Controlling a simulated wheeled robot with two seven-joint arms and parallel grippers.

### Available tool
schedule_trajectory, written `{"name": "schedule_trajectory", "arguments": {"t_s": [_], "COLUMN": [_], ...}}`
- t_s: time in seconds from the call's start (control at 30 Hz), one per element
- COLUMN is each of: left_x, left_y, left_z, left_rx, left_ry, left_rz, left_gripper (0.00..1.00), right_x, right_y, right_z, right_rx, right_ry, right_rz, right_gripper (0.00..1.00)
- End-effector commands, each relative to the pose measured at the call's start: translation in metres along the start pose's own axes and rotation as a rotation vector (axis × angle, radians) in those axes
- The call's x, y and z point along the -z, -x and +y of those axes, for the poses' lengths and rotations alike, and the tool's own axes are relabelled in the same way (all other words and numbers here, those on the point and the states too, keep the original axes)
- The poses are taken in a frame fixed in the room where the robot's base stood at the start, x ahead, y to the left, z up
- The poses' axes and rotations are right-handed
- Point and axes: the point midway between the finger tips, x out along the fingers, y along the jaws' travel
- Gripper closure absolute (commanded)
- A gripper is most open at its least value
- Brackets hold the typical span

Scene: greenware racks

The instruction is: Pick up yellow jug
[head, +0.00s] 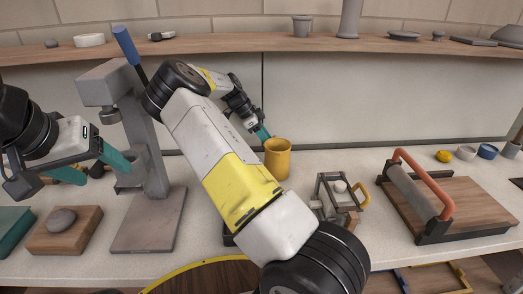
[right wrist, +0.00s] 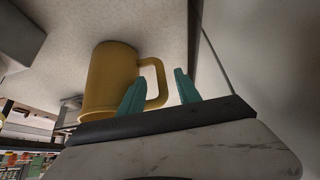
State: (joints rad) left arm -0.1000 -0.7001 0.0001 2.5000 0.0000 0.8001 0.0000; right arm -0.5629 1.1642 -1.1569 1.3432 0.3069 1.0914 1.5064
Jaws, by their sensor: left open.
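The yellow jug (head: 280,162) stands upright on the pale bench near the back wall, just beyond my right forearm. In the right wrist view the jug (right wrist: 108,75) fills the upper left, its handle (right wrist: 161,84) towards my right gripper (right wrist: 160,84). The two teal fingers are apart, with the handle appearing between them; I cannot tell if they touch it. In the head view my right gripper (head: 263,134) is at the jug's upper left, partly hidden. My left gripper (head: 107,176) is open and empty, beside the grey press at the left.
The grey press (head: 147,140) with a blue lever stands at the left. Small bowls (head: 466,153) sit at the right. A shelf (head: 250,46) runs above.

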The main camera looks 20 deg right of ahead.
Motion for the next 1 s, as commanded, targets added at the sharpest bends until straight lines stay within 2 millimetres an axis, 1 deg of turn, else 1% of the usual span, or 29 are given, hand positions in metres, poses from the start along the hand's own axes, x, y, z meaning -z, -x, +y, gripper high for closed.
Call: {"name": "schedule_trajectory", "arguments": {"t_s": [0.03, 0.2, 0.27, 0.33, 0.5, 0.57, 0.7, 0.73, 1.0], "left_x": [0.0, 0.0, 0.0, 0.0, 0.0, 0.0, 0.0, 0.0, 0.0], "left_y": [0.0, 0.0, 0.0, 0.0, 0.0, 0.0, 0.0, 0.0, 0.0], "left_z": [0.0, 0.0, 0.0, 0.0, 0.0, 0.0, 0.0, 0.0, 0.0], "left_rx": [0.0, 0.0, 0.0, 0.0, 0.0, 0.0, 0.0, 0.0, 0.0], "left_ry": [0.0, 0.0, 0.0, 0.0, 0.0, 0.0, 0.0, 0.0, 0.0], "left_rz": [0.0, 0.0, 0.0, 0.0, 0.0, 0.0, 0.0, 0.0, 0.0], "left_gripper": [0.32, 0.32, 0.32, 0.32, 0.32, 0.32, 0.32, 0.32, 0.32], "right_x": [-0.001, -0.004, -0.004, -0.004, -0.004, -0.004, -0.004, -0.004, -0.004], "right_y": [-0.008, -0.034, -0.04, -0.044, -0.043, -0.043, -0.043, -0.043, -0.043], "right_z": [0.0, -0.001, -0.001, -0.001, -0.001, -0.001, -0.001, -0.001, -0.002], "right_rx": [-0.003, -0.003, -0.002, -0.001, 0.0, 0.0, 0.0, 0.0, 0.001], "right_ry": [0.0, 0.0, -0.001, 0.0, 0.001, 0.001, 0.001, 0.001, 0.001], "right_rz": [0.002, 0.001, 0.0, -0.001, -0.001, -0.001, -0.001, -0.001, -0.001], "right_gripper": [0.6, 0.6, 0.6, 0.6, 0.6, 0.7, 0.97, 1.0, 1.0]}}
